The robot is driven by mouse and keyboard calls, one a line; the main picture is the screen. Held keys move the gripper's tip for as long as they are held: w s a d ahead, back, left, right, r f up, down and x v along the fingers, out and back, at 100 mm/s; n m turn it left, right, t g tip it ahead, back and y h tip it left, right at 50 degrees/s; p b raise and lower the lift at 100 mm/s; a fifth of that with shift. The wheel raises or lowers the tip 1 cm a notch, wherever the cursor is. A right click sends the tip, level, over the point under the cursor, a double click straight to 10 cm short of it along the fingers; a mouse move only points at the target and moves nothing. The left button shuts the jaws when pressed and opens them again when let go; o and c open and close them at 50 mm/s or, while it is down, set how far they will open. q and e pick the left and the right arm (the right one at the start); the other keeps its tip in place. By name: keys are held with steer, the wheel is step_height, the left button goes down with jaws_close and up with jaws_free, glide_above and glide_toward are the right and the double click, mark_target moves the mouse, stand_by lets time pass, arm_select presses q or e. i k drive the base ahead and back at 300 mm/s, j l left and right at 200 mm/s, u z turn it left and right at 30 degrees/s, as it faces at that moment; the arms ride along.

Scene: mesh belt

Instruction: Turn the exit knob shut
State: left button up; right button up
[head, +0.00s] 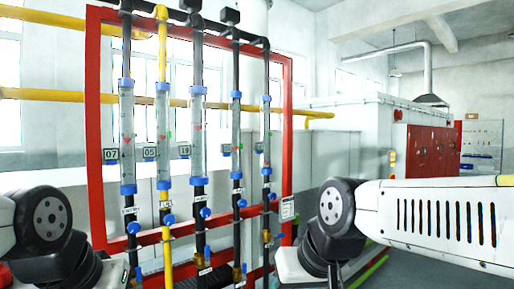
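A red frame (95,130) carries several upright pipes with clear flow tubes (127,135). Blue knobs sit on the pipes below the tubes, among them one on the leftmost pipe (133,228), one on the yellow pipe (168,219) and one on the middle pipe (206,213). More blue knobs show lower down, such as one at the right (280,236). Small white labels are on the pipes but are too small to read, so I cannot tell which knob is the exit knob or how it is turned. My arms show at the lower left and right; neither gripper's fingers are visible.
Yellow horizontal pipes (50,95) run behind the frame. A long pale machine (370,125) with red cabinets (425,150) stands at the back right. My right arm covers much of the right side. Some grey floor shows at the lower right.

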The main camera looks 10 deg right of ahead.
mark_target(272, 196)
steer(key=i+l+u, duration=0.1)
steer(key=i+l, duration=0.15)
steer(key=i+l+u, duration=0.1)
steer(key=i+l, duration=0.15)
steer(key=l, duration=0.2)
steer(key=i+l+u, duration=0.1)
steer(key=i+l, duration=0.15)
steer(key=l, duration=0.15)
